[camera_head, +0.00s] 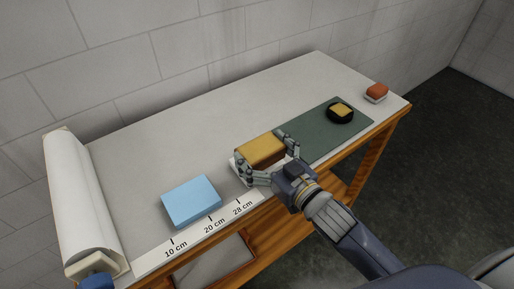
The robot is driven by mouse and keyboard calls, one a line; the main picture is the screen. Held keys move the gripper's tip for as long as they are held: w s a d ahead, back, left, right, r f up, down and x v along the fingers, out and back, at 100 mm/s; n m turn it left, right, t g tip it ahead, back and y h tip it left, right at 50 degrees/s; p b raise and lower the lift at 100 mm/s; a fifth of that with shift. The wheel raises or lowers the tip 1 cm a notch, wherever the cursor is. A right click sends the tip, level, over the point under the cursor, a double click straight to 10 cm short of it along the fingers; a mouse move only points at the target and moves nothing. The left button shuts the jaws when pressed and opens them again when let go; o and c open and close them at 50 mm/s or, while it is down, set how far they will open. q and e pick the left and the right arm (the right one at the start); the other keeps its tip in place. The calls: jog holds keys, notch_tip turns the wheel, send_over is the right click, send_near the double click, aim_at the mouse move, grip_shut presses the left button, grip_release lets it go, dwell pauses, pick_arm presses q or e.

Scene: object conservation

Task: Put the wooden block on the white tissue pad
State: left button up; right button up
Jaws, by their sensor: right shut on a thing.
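The wooden block (260,149) is a yellow-brown box near the middle of the table's front edge. My right gripper (265,160) is shut on it, with fingers at its left and right ends. The white tissue pad (239,173) shows as a thin pale edge below the block's left side; the block and fingers hide most of it. I cannot tell whether the block touches the pad or is just above it. My left gripper is not in view.
A light blue block (191,201) lies left of the gripper, behind a ruler strip (192,238). A green mat (318,134) holds a black round dish (341,114). A red-topped item (376,92) sits far right. The table's back is clear.

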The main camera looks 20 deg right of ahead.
aim_at(257, 143)
jog(key=w, duration=0.3)
jog(key=shift+f, duration=0.15)
notch_tip(257, 143, down, 3)
jog(key=shift+p, duration=0.5)
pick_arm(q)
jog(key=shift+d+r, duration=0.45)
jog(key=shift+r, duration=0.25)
pick_arm(e)
jog(key=shift+f, duration=0.2)
jog(key=shift+f, duration=0.2)
jog(key=o, duration=1)
jog(key=shift+c, duration=0.2)
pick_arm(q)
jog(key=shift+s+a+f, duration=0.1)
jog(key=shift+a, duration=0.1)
